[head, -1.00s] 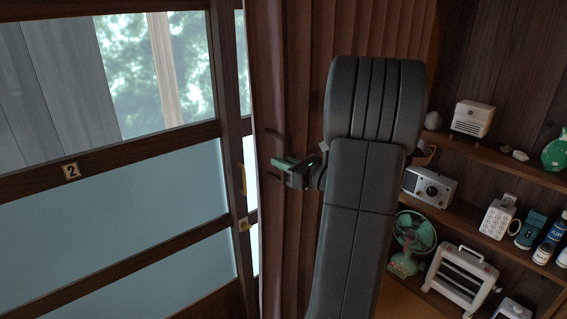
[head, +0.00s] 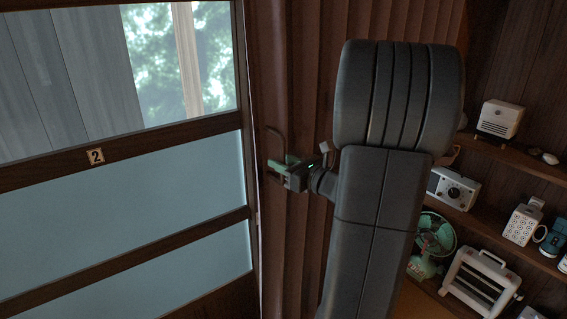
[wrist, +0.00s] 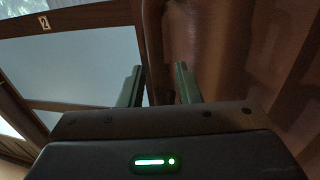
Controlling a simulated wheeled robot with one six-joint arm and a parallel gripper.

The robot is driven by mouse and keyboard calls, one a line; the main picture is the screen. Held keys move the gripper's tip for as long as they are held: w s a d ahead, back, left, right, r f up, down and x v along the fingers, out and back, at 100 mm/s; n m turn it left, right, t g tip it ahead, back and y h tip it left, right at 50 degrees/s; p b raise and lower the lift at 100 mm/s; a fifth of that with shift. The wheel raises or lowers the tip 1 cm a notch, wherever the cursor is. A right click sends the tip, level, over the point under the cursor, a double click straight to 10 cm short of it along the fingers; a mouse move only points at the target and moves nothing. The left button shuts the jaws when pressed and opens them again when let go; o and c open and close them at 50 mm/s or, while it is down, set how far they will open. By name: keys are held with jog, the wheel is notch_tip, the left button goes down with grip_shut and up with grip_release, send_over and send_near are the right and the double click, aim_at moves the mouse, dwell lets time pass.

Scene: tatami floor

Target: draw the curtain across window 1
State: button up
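The brown curtain (head: 310,80) hangs in vertical folds right of a window marked 2 (head: 96,156). No window marked 1 shows. My gripper (head: 283,165) is at the curtain's left edge, about mid-height in the head view.
Window 2's wooden frame (head: 190,132) and frosted panes (head: 130,215) fill the left. Wall shelves (head: 510,152) at the right hold a radio (head: 452,188), a green fan (head: 433,238), a white heater (head: 480,280) and other items. My arm covers much of the middle.

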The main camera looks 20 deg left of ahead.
jog(key=b+v, duration=0.2)
jog(key=v, duration=1.1)
jog(key=shift+d, duration=0.35)
jog(key=shift+s, duration=0.1)
jog(key=p+x, duration=0.2)
jog(key=x, duration=1.1)
jog(key=shift+a, duration=0.4)
jog(key=shift+d, duration=0.1)
